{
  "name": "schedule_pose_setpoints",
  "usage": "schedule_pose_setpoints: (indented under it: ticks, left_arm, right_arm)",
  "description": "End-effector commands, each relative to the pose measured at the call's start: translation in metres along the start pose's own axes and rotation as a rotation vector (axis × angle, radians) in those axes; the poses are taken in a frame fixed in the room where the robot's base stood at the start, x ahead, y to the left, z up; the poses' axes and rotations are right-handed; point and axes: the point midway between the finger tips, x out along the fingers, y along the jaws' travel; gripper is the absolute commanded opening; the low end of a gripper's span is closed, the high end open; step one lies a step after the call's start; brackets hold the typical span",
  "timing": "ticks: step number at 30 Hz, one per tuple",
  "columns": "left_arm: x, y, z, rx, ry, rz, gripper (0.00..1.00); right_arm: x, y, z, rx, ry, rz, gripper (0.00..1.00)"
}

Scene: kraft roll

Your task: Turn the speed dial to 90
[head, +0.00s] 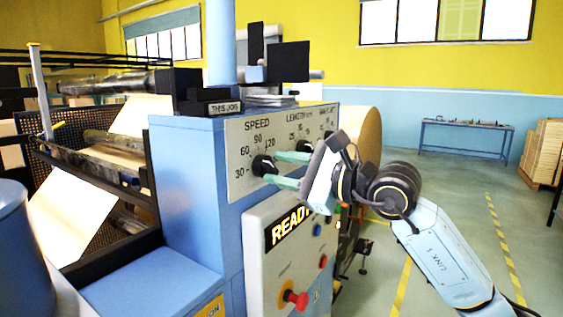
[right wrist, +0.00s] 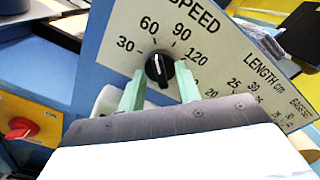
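The black speed dial (head: 263,165) sits on the light panel (head: 236,185) of the blue machine, under the word SPEED and the marks 30, 60, 90 and 120. In the right wrist view the dial (right wrist: 159,68) carries a white line that looks to lie toward 60. My right gripper (head: 272,168) is at the panel with its green fingers apart. In the right wrist view the fingers of the gripper (right wrist: 159,76) stand on either side of the dial, with a small gap seeming to show at each side. My left gripper is out of view.
More dials sit right of the speed dial, under LENGTH cm. A paper roll (head: 366,135) stands behind. Open floor lies to the right.

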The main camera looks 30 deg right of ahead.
Motion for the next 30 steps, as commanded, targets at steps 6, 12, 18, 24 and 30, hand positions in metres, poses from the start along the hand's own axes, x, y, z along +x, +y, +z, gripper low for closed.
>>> schedule_pose_setpoints:
  ticks: [6, 12, 18, 24, 30]
  left_arm:
    - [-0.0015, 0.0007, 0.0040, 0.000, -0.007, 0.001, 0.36]
    - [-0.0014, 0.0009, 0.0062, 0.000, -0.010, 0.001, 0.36]
    - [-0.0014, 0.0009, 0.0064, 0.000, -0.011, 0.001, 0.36]
    - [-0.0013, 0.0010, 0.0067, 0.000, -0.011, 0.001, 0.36]
    - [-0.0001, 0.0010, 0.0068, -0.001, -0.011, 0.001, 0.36]
  right_arm:
    - [0.0059, 0.0006, -0.0003, 0.000, 0.000, 0.001, 0.34]
    - [0.0055, 0.0006, -0.0003, 0.000, 0.000, 0.001, 0.27]
    - [0.0053, 0.0005, -0.0003, 0.000, 0.000, 0.000, 0.01]
    - [0.0053, 0.0004, -0.0002, 0.003, 0.000, 0.000, 0.00]
    - [0.0052, 0.0002, -0.0003, 0.043, -0.001, 0.000, 0.00]
